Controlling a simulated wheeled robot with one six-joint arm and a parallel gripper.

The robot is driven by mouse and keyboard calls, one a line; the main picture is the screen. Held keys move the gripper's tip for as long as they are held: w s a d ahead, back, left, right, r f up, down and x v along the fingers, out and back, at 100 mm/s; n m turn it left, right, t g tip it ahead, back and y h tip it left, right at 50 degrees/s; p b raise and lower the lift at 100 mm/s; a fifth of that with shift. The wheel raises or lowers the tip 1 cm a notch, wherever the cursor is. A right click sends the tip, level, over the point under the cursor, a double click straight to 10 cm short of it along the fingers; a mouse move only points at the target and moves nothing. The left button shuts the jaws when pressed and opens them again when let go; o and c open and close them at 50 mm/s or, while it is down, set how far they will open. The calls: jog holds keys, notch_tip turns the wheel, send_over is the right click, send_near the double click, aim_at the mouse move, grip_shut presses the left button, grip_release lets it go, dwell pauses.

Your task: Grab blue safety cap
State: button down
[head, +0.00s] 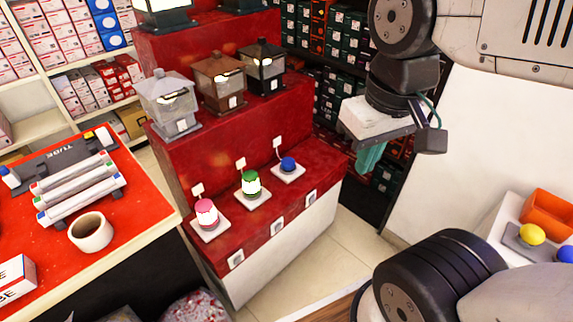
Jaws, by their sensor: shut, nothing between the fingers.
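A small blue domed cap (288,164) sits on a white square base on the lower red step of the display, at the right end of a row of three. My gripper (368,160) hangs to the right of it and apart from it, with teal fingertips pointing down. The gripper is shut and holds nothing. The fingers are small in the head view and partly hidden by the gripper body.
Lanterns (219,82) stand on the step above. A red table (125,212) is at left. A tray with an orange bin (548,213) is at right.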

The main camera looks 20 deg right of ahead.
aim_at(287, 161)
dwell(0.4)
